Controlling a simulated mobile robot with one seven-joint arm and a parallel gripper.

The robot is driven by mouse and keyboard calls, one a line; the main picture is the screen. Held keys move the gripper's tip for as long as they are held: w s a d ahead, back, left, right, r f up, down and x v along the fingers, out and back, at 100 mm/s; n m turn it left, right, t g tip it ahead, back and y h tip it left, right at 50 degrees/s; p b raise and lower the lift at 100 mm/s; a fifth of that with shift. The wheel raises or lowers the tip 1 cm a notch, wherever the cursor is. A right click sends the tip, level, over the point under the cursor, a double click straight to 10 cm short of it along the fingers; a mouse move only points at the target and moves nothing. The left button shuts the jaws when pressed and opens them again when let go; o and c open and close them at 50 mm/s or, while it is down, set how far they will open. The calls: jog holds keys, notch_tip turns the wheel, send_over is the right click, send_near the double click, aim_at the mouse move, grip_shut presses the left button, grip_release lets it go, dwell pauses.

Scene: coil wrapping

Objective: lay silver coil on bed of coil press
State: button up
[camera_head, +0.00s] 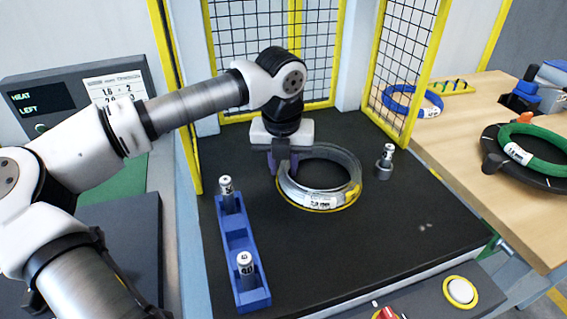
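The silver coil (345,164) is a grey ring with a white label on its front. It is at the middle of the black bed of the coil press (400,225), over a yellow ring marking (310,209) that shows along its front edge. I cannot tell whether it rests fully on the bed or is slightly above it. My gripper (283,166) points down at the coil's left side. One finger is outside the coil wall and the other inside. Whether the fingers press on the wall is not clear.
A blue holder (238,243) with two metal cylinders stands left of the coil. A metal post (385,161) stands to the right. Yellow-framed mesh guards (402,75) border the bed behind. A wooden table (465,150) at right holds blue (400,106) and green (540,148) coils.

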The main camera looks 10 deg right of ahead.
jog(key=shift+o, duration=1.3)
jog(key=shift+r, duration=0.2)
jog(key=r, duration=0.5)
jog(key=s+r, duration=0.1)
jog(key=r, duration=0.1)
jog(key=shift+a+r, duration=0.15)
jog(key=shift+r, duration=0.05)
jog(key=shift+f, duration=0.1)
